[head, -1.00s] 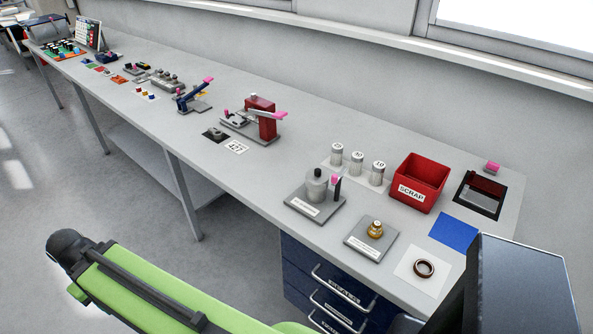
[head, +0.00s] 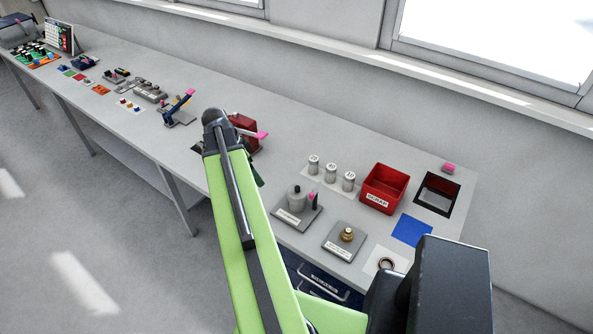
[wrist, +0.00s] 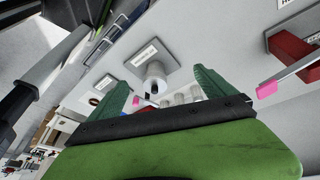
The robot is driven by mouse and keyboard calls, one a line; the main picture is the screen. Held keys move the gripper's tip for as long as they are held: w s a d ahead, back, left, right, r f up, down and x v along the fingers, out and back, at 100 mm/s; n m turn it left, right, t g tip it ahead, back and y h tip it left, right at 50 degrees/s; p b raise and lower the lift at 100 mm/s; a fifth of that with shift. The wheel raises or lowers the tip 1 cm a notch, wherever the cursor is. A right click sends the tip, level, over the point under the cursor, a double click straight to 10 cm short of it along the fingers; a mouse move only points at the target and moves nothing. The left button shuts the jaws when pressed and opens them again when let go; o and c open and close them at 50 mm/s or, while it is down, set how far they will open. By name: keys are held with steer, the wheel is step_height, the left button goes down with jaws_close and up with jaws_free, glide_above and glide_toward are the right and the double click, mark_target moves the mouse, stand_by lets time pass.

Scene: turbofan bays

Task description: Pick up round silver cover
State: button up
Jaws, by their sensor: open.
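The round silver cover, which I take to be the grey cylinder with a dark knob (head: 297,200), stands upright on a grey labelled plate (head: 286,217) near the bench's front edge. In the wrist view the cover (wrist: 155,72) appears beyond and between my gripper's two green fingers. My gripper (wrist: 163,85) is open, with nothing between its fingers, and apart from the cover. In the head view my arm hides most of the gripper.
Several white-topped jars (head: 331,174), a red scrap bin (head: 383,188), a brass part on a plate (head: 347,235), a dark ring (head: 386,264) and a blue mat (head: 412,231) lie to the right. A red press (head: 245,131) is partly behind my arm. Drawers (head: 318,282) sit below.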

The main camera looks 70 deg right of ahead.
steer(key=s+d+r+m+p, duration=0.1)
steer(key=s+d+r+m, duration=0.25)
steer(key=s, duration=0.25)
steer(key=b, duration=1.2)
glide_toward(297, 187)
steer(key=shift+g, duration=0.4)
steer(key=f, duration=0.2)
steer(key=d+f, duration=0.1)
steer(key=f, duration=0.2)
steer(key=shift+f, duration=0.2)
steer(key=shift+s+d+r+p, duration=0.1)
steer(key=shift+s+p, duration=0.05)
steer(key=shift+p, duration=0.2)
steer(key=b+x, duration=0.4)
steer(key=x, duration=0.1)
steer(key=shift+s+b, duration=0.35)
steer(key=shift+r, duration=0.1)
steer(key=c, duration=1.7)
steer(key=shift+r, duration=0.1)
